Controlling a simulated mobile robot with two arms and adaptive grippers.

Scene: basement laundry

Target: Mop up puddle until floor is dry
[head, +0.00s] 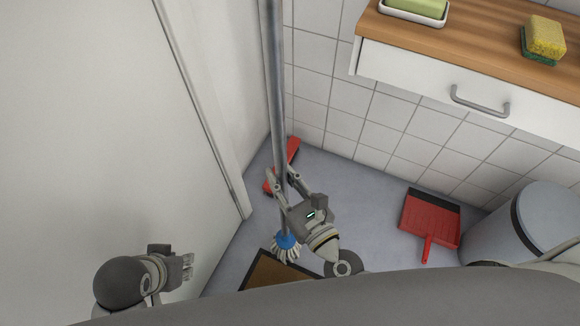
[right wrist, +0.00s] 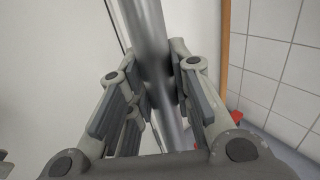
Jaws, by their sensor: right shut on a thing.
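The mop has a long grey metal handle (head: 273,75), a blue head (head: 286,241) and white strings that hang low by the floor mat. My right gripper (head: 278,180) is shut on the handle a little above the mop head. In the right wrist view the handle (right wrist: 148,35) runs between the two fingers of my right gripper (right wrist: 165,85). My left gripper (head: 187,264) hangs at the lower left in front of the white door, away from the mop, with nothing seen in it; its finger gap is unclear. I see no clear puddle on the grey floor (head: 355,195).
A red brush (head: 293,150) is by the wall corner behind the handle. A red dustpan (head: 428,213) stands near the tiled wall, left of a grey bin (head: 530,225). A brown mat (head: 262,270) lies below. A wooden counter (head: 480,40) with sponge and soap juts in at upper right.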

